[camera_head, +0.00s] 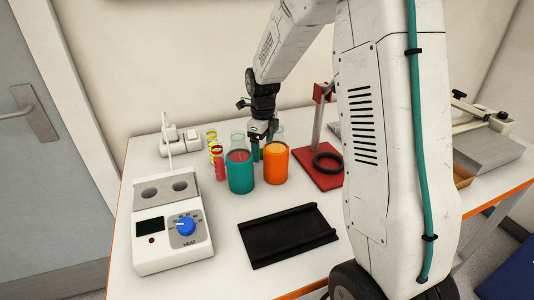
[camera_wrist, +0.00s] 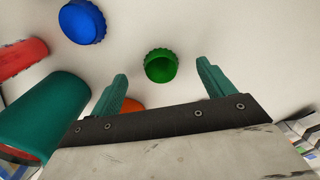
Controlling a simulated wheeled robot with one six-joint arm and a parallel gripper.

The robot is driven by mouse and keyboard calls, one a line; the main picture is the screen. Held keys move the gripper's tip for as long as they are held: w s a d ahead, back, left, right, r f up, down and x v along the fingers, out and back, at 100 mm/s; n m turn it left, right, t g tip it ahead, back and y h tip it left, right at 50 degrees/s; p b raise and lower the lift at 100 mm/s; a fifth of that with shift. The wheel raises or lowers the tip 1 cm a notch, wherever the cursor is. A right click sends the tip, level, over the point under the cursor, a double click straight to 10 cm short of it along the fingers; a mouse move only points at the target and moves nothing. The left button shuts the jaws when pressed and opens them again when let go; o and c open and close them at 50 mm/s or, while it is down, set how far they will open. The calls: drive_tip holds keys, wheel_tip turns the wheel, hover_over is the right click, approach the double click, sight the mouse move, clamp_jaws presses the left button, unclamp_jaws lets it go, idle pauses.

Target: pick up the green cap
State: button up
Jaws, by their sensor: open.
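The green cap (camera_wrist: 160,65) lies on the white tabletop in the wrist view, round with a ridged rim and its hollow side showing. My gripper (camera_wrist: 161,75) is open and empty, its two teal fingers to the left and right of the cap in the picture. I cannot tell whether the fingertips are down at the cap's height. In the head view my gripper (camera_head: 263,135) reaches down behind the teal and orange containers, which largely hide the spot below it.
A teal container (camera_head: 240,174) and an orange container (camera_head: 276,166) stand in front of my gripper. A blue cap (camera_wrist: 82,21) lies left of the green one. A red stand (camera_head: 318,170) is to the right. A heater (camera_head: 173,235) and black tray (camera_head: 288,235) are nearer.

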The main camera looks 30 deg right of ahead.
drive_tip(key=shift+f, duration=0.5)
drive_tip(key=c, duration=1.1)
drive_tip(key=shift+o, duration=0.2)
